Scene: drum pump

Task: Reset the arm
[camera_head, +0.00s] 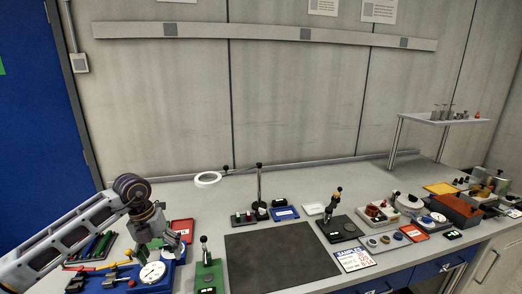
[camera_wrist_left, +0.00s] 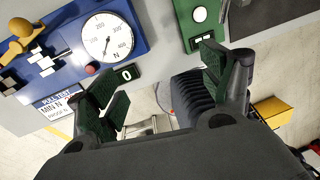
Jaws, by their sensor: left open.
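My left arm (camera_head: 70,240) reaches in from the left over the bench in the head view. Its gripper (camera_head: 172,246) hangs near the blue gauge device (camera_head: 120,280) with its round white dial (camera_head: 152,272). In the left wrist view, the two fingers of my left gripper (camera_wrist_left: 162,85) are spread apart with nothing between them. The blue gauge device (camera_wrist_left: 70,40) shows beyond the fingers at the upper left, apart from them. The green base (camera_wrist_left: 199,14) is beyond the other finger. My right gripper is in neither view.
A green stand with a black-knobbed lever (camera_head: 205,258) is just right of my gripper. A red tray (camera_head: 181,228) is behind it. The dark mat (camera_head: 282,262) is bare. Several small devices and trays crowd the bench's right side, near a raised shelf (camera_head: 432,119).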

